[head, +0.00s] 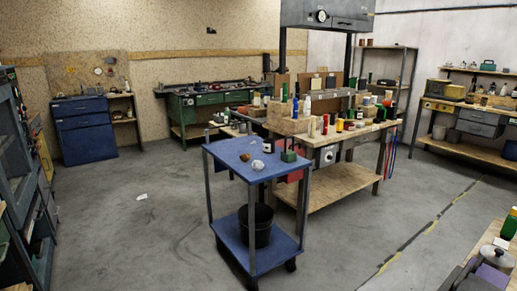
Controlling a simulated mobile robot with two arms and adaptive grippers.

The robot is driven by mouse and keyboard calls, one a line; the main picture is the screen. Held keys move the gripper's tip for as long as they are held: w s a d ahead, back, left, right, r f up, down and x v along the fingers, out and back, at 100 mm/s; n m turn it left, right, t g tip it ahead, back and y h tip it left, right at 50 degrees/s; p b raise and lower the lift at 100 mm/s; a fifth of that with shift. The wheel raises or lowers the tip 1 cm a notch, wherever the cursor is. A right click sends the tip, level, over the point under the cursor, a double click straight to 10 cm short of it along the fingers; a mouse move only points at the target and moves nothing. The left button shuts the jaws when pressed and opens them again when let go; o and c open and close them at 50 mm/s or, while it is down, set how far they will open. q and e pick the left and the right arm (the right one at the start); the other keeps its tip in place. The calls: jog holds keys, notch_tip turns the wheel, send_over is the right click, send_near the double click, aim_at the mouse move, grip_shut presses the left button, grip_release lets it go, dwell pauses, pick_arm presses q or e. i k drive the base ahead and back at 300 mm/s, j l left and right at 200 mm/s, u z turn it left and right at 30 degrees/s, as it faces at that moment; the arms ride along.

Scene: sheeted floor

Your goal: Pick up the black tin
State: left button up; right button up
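A small dark tin-like object (267,146) with a pale band stands on the top of the blue cart (226,148), near its back edge. It may be the black tin, but it is too small to be sure. Next to it on the cart top are a small brown lump (245,157), a whitish rounded object (257,165) and a green object with a handle (289,156). Neither of my grippers is in view.
A black bucket (256,228) stands on the cart's lower shelf. A cluttered wooden workbench (335,187) stands close behind the cart. A shelf unit (22,190) lines the left edge. Grey floor (130,240) is open left of the cart, except a small white scrap (142,196).

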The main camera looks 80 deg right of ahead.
aim_at(269, 144)
jog(key=z, duration=2.8)
jog(key=i+j+z, duration=0.1)
jog(key=i, duration=0.25)
jog(key=i+j, duration=0.3)
jog(key=l+z, duration=0.05)
